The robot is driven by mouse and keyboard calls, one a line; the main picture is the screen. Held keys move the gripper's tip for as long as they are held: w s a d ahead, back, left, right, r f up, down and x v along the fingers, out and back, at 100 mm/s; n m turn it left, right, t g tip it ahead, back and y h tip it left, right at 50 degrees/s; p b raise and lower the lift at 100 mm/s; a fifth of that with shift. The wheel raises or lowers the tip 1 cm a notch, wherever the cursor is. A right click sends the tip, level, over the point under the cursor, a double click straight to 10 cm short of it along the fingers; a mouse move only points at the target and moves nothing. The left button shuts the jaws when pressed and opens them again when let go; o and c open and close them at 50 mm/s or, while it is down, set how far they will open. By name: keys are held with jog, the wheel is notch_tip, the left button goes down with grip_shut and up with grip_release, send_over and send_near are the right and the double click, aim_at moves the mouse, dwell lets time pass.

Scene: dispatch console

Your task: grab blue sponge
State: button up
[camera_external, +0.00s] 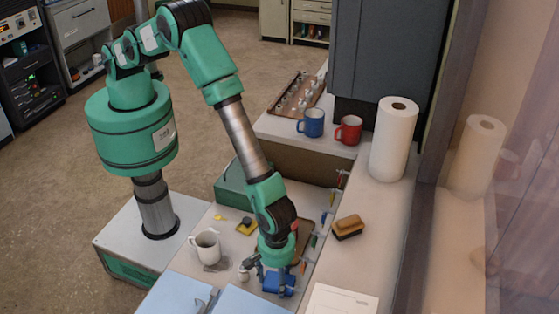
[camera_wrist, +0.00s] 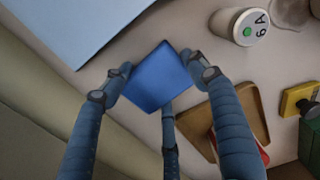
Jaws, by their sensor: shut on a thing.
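The blue sponge (camera_wrist: 157,76) shows in the wrist view as a blue square block between the fingers of my gripper (camera_wrist: 160,88). One finger is at its left side, one at its right, and a third is below it in the picture. My gripper is shut on the sponge. In the external view my gripper (camera_external: 266,270) is low over the front of the desk, and the sponge (camera_external: 284,286) shows at its fingers. I cannot tell whether the sponge touches the desk.
A brown sponge or brush (camera_external: 348,227) and a paper roll (camera_external: 394,140) are on the right ledge. A brown tray (camera_wrist: 247,113) lies close to the right finger. Pale blue sheets (camera_external: 176,296) lie in front.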

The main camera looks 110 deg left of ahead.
aim_at(277, 280)
notch_tip(277, 280, up, 10)
jog(key=shift+f, duration=0.15)
dwell(0.5)
